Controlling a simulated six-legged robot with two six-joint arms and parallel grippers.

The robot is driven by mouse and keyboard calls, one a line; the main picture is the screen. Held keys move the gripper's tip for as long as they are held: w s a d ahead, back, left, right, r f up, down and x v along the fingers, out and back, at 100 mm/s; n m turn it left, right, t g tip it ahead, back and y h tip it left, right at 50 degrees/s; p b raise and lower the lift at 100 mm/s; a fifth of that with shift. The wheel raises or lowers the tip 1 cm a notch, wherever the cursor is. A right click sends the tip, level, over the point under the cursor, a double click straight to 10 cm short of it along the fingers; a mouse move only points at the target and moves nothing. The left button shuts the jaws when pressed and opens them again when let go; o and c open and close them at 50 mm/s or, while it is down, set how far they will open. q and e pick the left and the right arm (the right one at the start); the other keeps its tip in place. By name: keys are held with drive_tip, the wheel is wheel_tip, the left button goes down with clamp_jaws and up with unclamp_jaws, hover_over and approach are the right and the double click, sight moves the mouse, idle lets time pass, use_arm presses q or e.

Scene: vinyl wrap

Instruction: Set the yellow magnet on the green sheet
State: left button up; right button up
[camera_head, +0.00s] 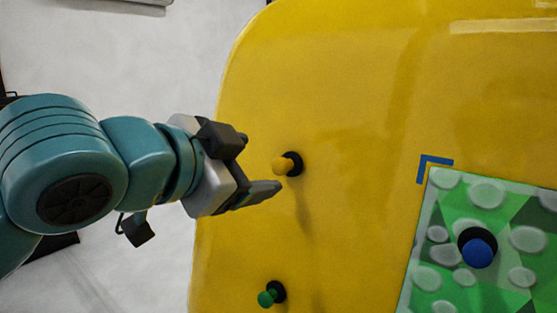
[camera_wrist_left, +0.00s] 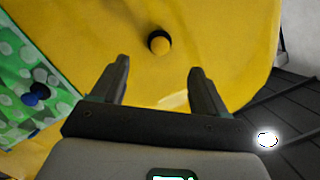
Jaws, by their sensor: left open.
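The yellow magnet (camera_head: 283,165), a yellow knob on a black base, sits on the yellow panel (camera_head: 350,90). It also shows in the left wrist view (camera_wrist_left: 159,43), ahead of the fingers and roughly between their lines. My left gripper (camera_head: 262,165) is open and empty, with its fingertips just left of the yellow magnet in the head view. Its two fingers show in the left wrist view (camera_wrist_left: 158,80). The green sheet (camera_head: 480,210), patterned with pale ovals, lies on the panel at the right. My right gripper is not in view.
A blue magnet (camera_head: 478,251) sits on the green sheet. A green magnet (camera_head: 268,296) is on the panel below the yellow one. A blue corner mark (camera_head: 430,163) borders the sheet's upper left corner. The panel between yellow magnet and sheet is clear.

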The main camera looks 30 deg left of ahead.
sight(279, 166)
use_arm(q)
drive_tip(key=p+x, duration=0.1)
drive_tip(key=x, duration=0.7)
drive_tip(key=shift+w+d+p, duration=0.15)
drive_tip(key=shift+d+p, duration=0.05)
drive_tip(key=shift+p, duration=0.15)
drive_tip(key=shift+w+a+f, duration=0.2)
drive_tip(key=shift+w+a, duration=0.05)
drive_tip(key=shift+w, duration=0.05)
drive_tip(key=shift+w+d, duration=0.2)
drive_tip(key=shift+d, duration=0.05)
drive_tip(key=shift+s+a, duration=0.1)
drive_tip(key=shift+a, duration=0.1)
drive_tip(key=c, duration=1.2)
drive_tip(key=shift+o, duration=1.3)
drive_tip(key=shift+d, duration=0.15)
drive_tip(key=c, duration=0.3)
drive_tip(key=shift+s, duration=0.1)
drive_tip(key=shift+s, duration=0.2)
